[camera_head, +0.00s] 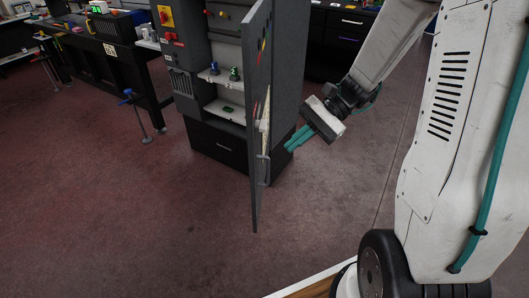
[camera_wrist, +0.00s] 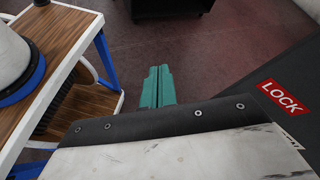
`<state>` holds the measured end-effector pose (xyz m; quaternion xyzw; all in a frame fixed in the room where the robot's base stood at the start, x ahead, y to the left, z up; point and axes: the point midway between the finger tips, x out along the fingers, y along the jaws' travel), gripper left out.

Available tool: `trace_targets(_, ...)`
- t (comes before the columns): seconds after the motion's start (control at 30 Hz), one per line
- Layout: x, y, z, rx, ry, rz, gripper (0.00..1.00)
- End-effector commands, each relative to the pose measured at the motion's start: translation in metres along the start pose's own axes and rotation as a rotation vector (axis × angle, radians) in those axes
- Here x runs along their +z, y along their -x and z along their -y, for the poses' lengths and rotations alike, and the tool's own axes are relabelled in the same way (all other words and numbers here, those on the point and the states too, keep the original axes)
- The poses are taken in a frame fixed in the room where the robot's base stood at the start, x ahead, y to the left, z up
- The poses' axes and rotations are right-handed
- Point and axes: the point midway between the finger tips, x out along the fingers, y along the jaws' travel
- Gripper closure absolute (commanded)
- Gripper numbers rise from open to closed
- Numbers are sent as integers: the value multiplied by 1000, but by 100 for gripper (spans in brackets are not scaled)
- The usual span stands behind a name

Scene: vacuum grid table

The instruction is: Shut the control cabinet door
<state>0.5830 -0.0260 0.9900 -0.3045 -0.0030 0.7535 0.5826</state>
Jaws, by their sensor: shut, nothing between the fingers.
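The grey control cabinet (camera_head: 225,62) stands upper centre in the head view, its front open with shelves showing. Its door (camera_head: 259,120) stands wide open, swung out toward the camera and seen nearly edge-on, with a handle (camera_head: 263,156) low on it. My gripper (camera_head: 292,142) has teal fingers pressed together, with nothing between them, and is at the right of the door, on its outer side. In the wrist view the shut fingers (camera_wrist: 157,87) point away over the floor. A dark panel with a red LOCK label (camera_wrist: 284,95) is at the right there. I cannot tell whether the fingers touch the door.
A black drawer unit (camera_head: 220,145) is under the cabinet. A dark workbench (camera_head: 105,50) with blue-handled clamps (camera_head: 132,98) stands at the left. The reddish floor (camera_head: 130,210) in front is clear. A wooden-topped cart (camera_wrist: 55,50) is at the left in the wrist view.

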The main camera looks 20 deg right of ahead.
Motion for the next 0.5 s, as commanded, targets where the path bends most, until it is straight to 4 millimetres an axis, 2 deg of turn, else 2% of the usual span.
trace_targets(0.03, -22, 3, 2, -74, -72, 46, 100)
trace_targets(0.17, -76, 12, 6, -272, -229, 145, 100)
trace_targets(0.3, -132, 22, 1, -471, -377, 231, 100)
trace_targets(0.4, -164, 27, -6, -584, -455, 273, 100)
trace_targets(0.5, -186, 30, -13, -664, -509, 300, 100)
